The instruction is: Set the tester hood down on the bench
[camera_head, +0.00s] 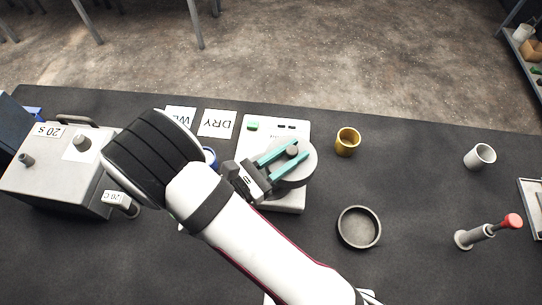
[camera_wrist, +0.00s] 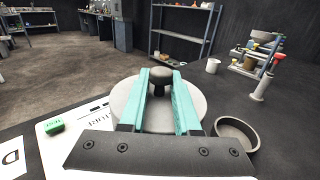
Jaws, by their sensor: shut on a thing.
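My gripper (camera_head: 280,160) has teal fingers that are shut on the dark knob of the tester hood (camera_head: 301,172), a round light-grey lid. In the wrist view the hood (camera_wrist: 128,100) lies beyond and under my gripper (camera_wrist: 162,88), with the dark knob between the fingertips. The hood is over the right part of a white tester (camera_head: 290,203) on the dark bench (camera_head: 420,160). I cannot tell whether the hood touches the tester or hangs just above it. The fingers and wrist hide part of the tester.
A dark round pan (camera_head: 359,228) and a brass cup (camera_head: 347,141) stand right of the tester. Farther right are a white cup (camera_head: 480,156) and a red-topped tool (camera_head: 488,231). A grey machine (camera_head: 62,175) stands left. Bench between pan and white cup is clear.

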